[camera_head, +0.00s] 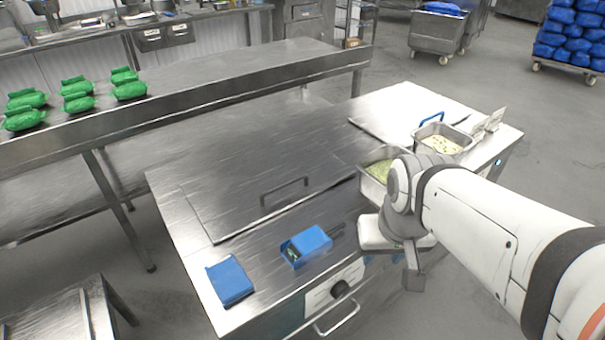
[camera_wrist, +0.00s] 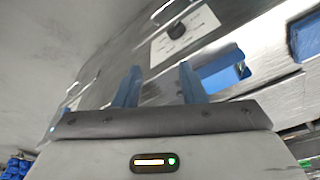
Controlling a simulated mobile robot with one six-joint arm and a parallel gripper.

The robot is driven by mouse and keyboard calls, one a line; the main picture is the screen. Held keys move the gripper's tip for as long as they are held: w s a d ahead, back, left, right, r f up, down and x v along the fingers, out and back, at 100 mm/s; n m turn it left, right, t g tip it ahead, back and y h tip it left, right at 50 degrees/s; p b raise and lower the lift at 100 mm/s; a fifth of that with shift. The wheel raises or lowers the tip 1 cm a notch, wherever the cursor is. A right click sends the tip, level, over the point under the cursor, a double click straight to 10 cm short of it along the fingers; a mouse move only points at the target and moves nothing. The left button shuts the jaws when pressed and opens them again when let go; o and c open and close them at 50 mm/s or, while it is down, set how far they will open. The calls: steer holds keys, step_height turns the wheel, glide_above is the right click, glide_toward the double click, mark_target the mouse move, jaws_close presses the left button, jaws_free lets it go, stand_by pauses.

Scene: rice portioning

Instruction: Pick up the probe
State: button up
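A blue device with a small dark display (camera_head: 307,245), which looks like the probe unit, lies on the front of the steel counter. A thin dark piece sticks out from its right end, too small to make out. In the wrist view a blue shape, likely this device (camera_wrist: 224,72), shows just right of the fingers. My gripper (camera_wrist: 158,84) has two blue fingers standing apart with nothing between them. In the head view my gripper hangs at the counter's front edge, right of the device and not touching it. Its fingers are mostly hidden there.
A flat blue item (camera_head: 230,281) lies left of the device. Below is a control panel with a knob (camera_head: 340,289) and a handle. A counter lid (camera_head: 262,190) has a raised handle. Food pans (camera_head: 443,138) sit at right. Green bags (camera_head: 77,95) lie on a table behind.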

mark_target(310, 240)
steer(key=shift+o, duration=1.4)
steer(key=shift+w+r+m+p, duration=0.2)
steer(key=shift+w+m+p, duration=0.1)
steer(key=shift+w+p, duration=0.15)
steer(key=o, duration=0.4)
steer(key=w+a+m+p, duration=0.2)
steer(key=w, duration=0.1)
steer(key=w+a+m+g+p, duration=0.1)
steer(key=w+a+m, duration=0.1)
steer(key=shift+w, duration=0.25)
steer(key=shift+o, duration=0.7)
steer(key=w+a+f+m+p, duration=0.1)
steer(key=a+m, duration=0.1)
steer(key=w+a+f+m+g+p, duration=0.1)
steer(key=w+a+m, duration=0.1)
steer(key=w+a+f+m+p, duration=0.1)
steer(key=w+a+m, duration=0.1)
steer(key=a, duration=0.1)
steer(key=shift+w+f+g, duration=0.1)
steer(key=shift+f+g, duration=0.15)
steer(key=shift+g, duration=0.05)
steer(key=shift+a+f+m+p, duration=0.15)
steer(key=shift+f+m+p, duration=0.15)
steer(key=shift+f, duration=0.05)
steer(key=shift+w+a+f+p, duration=0.15)
steer(key=shift+f+p, duration=0.1)
steer(key=shift+f, duration=1.65)
steer(key=shift+w+a+f+p, duration=0.15)
steer(key=shift+f+p, duration=0.1)
steer(key=shift+f, duration=1.6)
